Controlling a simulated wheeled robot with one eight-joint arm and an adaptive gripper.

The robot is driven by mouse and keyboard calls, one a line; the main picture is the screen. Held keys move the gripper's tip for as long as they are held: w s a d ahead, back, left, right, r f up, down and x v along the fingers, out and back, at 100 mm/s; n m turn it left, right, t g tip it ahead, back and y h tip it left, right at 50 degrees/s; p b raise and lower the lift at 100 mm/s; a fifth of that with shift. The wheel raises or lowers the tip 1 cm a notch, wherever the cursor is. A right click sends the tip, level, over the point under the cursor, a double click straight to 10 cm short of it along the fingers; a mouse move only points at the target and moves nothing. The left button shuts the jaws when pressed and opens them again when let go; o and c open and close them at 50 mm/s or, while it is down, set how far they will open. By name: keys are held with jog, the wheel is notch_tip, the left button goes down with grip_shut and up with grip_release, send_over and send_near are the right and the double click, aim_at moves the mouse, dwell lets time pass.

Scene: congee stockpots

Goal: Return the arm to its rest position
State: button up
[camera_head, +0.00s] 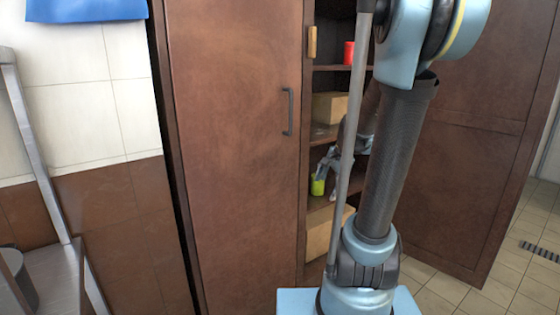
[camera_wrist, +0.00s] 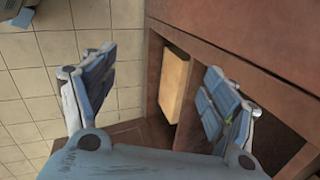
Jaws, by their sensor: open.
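My gripper (camera_head: 335,178) is at the open side of a brown wooden cabinet (camera_head: 232,150), in front of its shelves. In the wrist view the two fingers of my gripper (camera_wrist: 155,92) are spread wide, with nothing held between them. My arm crosses the right half of the head view and partly hides the gripper and the shelves. A yellow-green can (camera_head: 317,186) stands on a lower shelf just left of the gripper in the head view; I cannot tell whether they touch.
A red can (camera_head: 348,53) stands on an upper shelf. Cardboard boxes (camera_head: 328,107) sit on other shelves. The left door is shut; the right door (camera_head: 455,190) stands open behind my arm. A metal rack (camera_head: 40,150) is at far left. Tiled floor (camera_head: 440,287) shows at lower right.

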jog(key=s+f+n+h, duration=0.1)
jog(key=s+f+n, duration=0.1)
jog(key=s+n, duration=0.4)
jog(key=s+d+f+n+h, duration=0.1)
jog(key=s+n, duration=0.5)
jog(key=s, duration=0.9)
jog(key=shift+f+n+g, duration=0.4)
jog(key=shift+f, duration=0.25)
jog(key=shift+s, duration=0.1)
jog(key=shift+c, duration=0.3)
